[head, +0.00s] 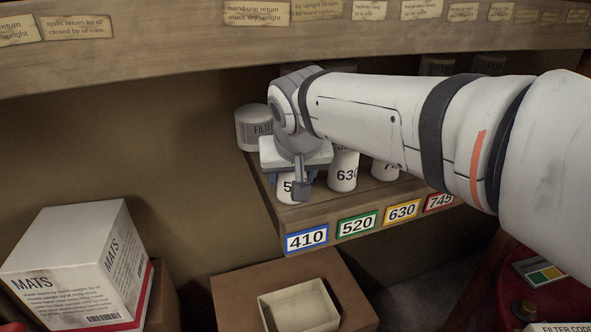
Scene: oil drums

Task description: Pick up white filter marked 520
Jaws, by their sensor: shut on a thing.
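A white filter (286,189) with a dark "5" showing is between the fingers of my gripper (291,179). The rest of its number and its top are hidden by my gripper. My gripper points down and is shut on this filter. It is over the wooden shelf (291,216), near its front left; I cannot tell whether the filter touches the shelf. A white filter marked 630 (344,172) stands just to the right, and another white filter (385,172) is partly hidden behind my arm.
A grey-white can marked FILTER (252,129) stands behind left. The shelf edge has labels 410 (307,238), 520 (356,226), 630 and 745. Below are an open beige tray (300,308), a MATS box (75,265) and a red drum (565,295). A beam (190,50) runs above.

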